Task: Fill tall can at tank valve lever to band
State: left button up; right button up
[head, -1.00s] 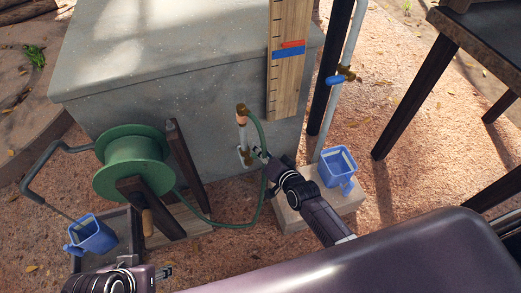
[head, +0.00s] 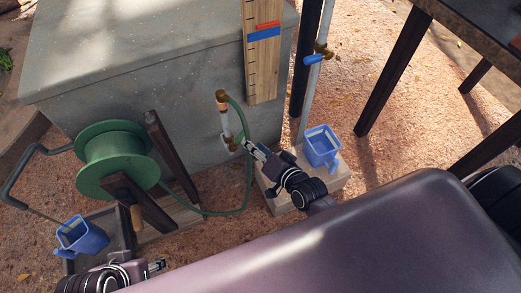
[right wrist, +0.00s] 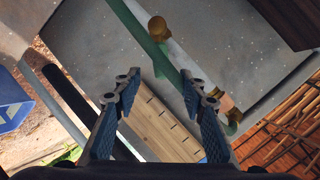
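A blue can (head: 322,146) stands upright on a pale block. A second blue can (head: 82,237) stands at lower left; I cannot tell which is the taller. The grey tank (head: 180,75) has a clear tube with brass fittings (head: 230,143) on its front. A tap with a blue lever (head: 314,59) sits on a pipe above the block. My right gripper (head: 248,146) is just right of the tube's lower fitting; in the right wrist view (right wrist: 160,85) its fingers are apart and empty. My left gripper (head: 157,266) is low, right of the second can, its opening unclear.
A gauge board (head: 262,70) with red and blue bands is on the tank front. A green hose reel (head: 115,158) stands at left, its hose (head: 240,195) looping toward the tube. The pale block (head: 282,203) is near my right arm. A dark-legged table (head: 395,70) stands at right.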

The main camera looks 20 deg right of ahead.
jog(key=shift+v, duration=1.85)
